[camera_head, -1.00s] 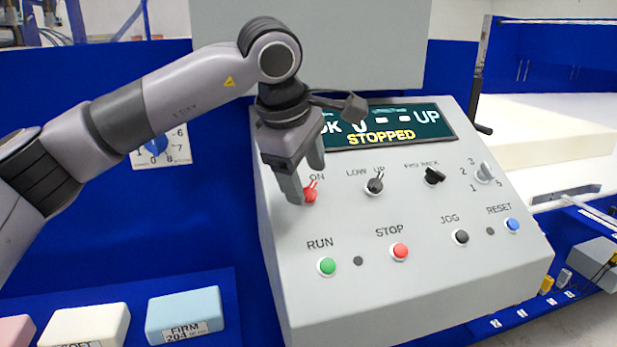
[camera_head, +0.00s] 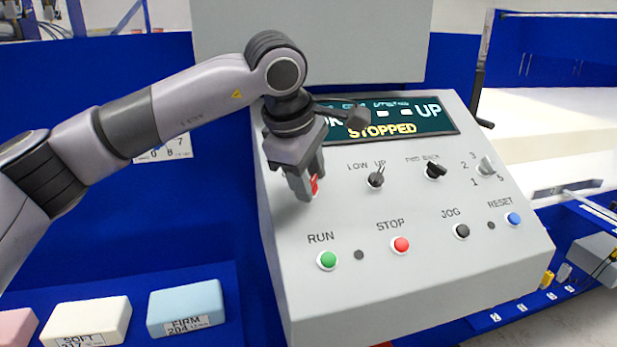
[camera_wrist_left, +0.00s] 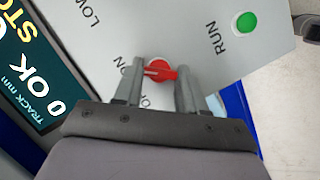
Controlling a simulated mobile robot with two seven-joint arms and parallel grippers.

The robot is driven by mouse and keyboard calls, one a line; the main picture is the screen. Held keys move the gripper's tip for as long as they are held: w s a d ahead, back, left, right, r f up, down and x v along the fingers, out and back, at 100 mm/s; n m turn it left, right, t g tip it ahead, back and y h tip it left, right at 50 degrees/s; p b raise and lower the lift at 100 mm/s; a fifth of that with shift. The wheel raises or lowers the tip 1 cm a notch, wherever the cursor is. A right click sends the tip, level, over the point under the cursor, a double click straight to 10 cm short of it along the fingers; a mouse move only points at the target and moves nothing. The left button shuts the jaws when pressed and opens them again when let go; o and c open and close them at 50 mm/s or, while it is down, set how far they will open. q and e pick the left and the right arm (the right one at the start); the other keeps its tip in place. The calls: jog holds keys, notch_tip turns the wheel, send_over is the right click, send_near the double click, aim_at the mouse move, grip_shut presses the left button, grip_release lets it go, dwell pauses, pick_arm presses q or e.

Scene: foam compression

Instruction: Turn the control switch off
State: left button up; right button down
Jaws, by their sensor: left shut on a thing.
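The control switch is a red rotary knob (camera_head: 315,184) at the upper left of the grey sloped control panel (camera_head: 400,290). It also shows in the left wrist view (camera_wrist_left: 160,71), between the two fingers, with an "ON" label beside it and another label partly hidden. My left gripper (camera_head: 308,188) is at the knob and shut on it, and in the left wrist view its fingers (camera_wrist_left: 158,80) stand on either side of the knob. The display (camera_head: 390,125) above reads "STOPPED". My right gripper is not in view.
The panel also carries a green RUN button (camera_head: 327,260), a red STOP button (camera_head: 400,244), a black JOG button (camera_head: 461,231), a blue RESET button (camera_head: 513,218) and black selector switches (camera_head: 376,180). Foam blocks (camera_head: 187,306) lie at the lower left. A large pale slab (camera_head: 560,125) is at right.

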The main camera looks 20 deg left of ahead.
pick_arm(q)
jog(key=n+b, duration=0.2)
jog(key=b, duration=0.1)
jog(key=n+t+b, duration=0.1)
jog(key=n+b, duration=0.1)
jog(key=b, duration=0.1)
jog(key=n+t+b, duration=0.1)
jog(key=n+b, duration=0.1)
jog(key=b, duration=0.1)
jog(key=shift+s+d+f+n+b, duration=0.1)
jog(key=shift+s+f+n+b, duration=0.2)
jog(key=shift+f+b, duration=0.1)
jog(key=shift+n+t+b, duration=0.4)
jog(key=shift+b, duration=0.05)
jog(key=shift+n+t+y+b, duration=0.3)
jog(key=shift+n+y+b, duration=0.1)
jog(key=shift+n+b, duration=0.6)
jog(key=n+b, duration=0.2)
jog(key=shift+d+n+t+y, duration=0.1)
jog(key=shift+n+t+y, duration=0.2)
jog(key=shift+y, duration=0.1)
jog(key=shift+r+n+b, duration=0.1)
jog(key=shift+n+b, duration=0.6)
jog(key=shift+b, duration=0.1)
jog(key=shift+r+n+t+y+b, duration=0.1)
jog(key=shift+n+t+y+b, duration=0.2)
jog(key=shift+n+y+b, duration=0.6)
jog(key=shift+n+h, duration=0.3)
jog(key=o, duration=1.1)
jog(key=shift+c, duration=0.2)
